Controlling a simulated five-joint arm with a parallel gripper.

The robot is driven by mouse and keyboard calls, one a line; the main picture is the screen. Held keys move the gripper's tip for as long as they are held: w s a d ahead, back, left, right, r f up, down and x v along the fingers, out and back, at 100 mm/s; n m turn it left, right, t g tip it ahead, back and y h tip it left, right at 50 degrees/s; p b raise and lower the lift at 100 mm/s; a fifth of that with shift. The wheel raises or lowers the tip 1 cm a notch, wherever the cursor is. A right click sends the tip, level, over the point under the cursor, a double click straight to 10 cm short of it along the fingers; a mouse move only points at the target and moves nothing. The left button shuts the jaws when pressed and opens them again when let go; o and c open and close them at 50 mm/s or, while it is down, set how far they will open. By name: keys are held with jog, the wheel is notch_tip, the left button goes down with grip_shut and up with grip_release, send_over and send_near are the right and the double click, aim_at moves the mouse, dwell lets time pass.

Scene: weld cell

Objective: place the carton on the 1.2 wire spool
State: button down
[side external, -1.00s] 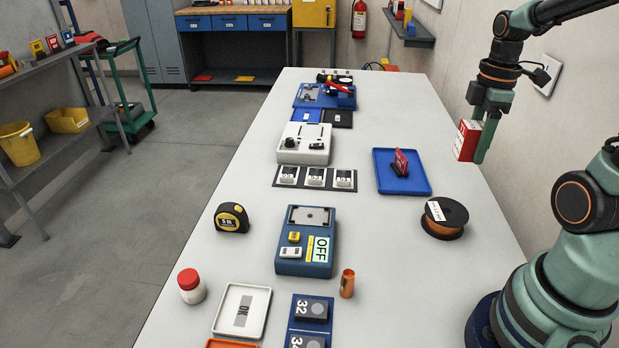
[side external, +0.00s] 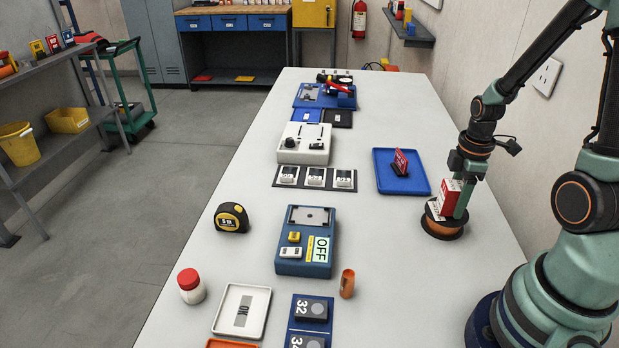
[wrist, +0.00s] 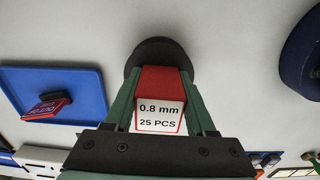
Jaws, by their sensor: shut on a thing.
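The carton (side external: 450,194) is red with a white label, upright in my gripper (side external: 458,203) over the wire spool. In the wrist view the carton (wrist: 160,112) reads "0.8 mm 25 PCS" and sits between the two green fingers of my gripper (wrist: 160,95). The wire spool (side external: 441,232) has a dark flange and copper-coloured wire, and lies flat on the table. In the wrist view the dark spool (wrist: 157,50) shows behind the carton. The carton's lower end is at the spool's top; I cannot tell whether they touch. The spool's size marking is not readable.
A blue tray (side external: 413,187) with a red sign on a dark stand (side external: 401,162) is just left of the spool. A blue box marked OFF (side external: 304,262) and an orange cylinder (side external: 347,283) stand further left and nearer. The table around the spool's front is clear.

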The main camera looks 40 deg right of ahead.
aim_at(460, 186)
jog(key=shift+f, duration=0.1)
jog(key=shift+c, duration=1.1)
grip_release()
notch_tip(460, 186, up, 12)
jog(key=shift+f, duration=0.1)
jog(key=shift+w+a+r, duration=0.1)
jog(key=shift+a+r, duration=0.05)
jog(key=shift+r, duration=0.15)
jog(key=w+a+r+m+t, duration=0.2)
jog(key=a+r+m, duration=0.2)
jog(key=a, duration=0.4)
jog(key=w+a+r+m+t, duration=0.1)
jog(key=a+r+m+t, duration=0.2)
jog(key=a+m, duration=0.2)
jog(key=a, duration=0.3)
jog(key=shift+w+r+t, duration=0.3)
jog(key=shift+w+r, duration=0.05)
jog(key=shift+r, duration=0.05)
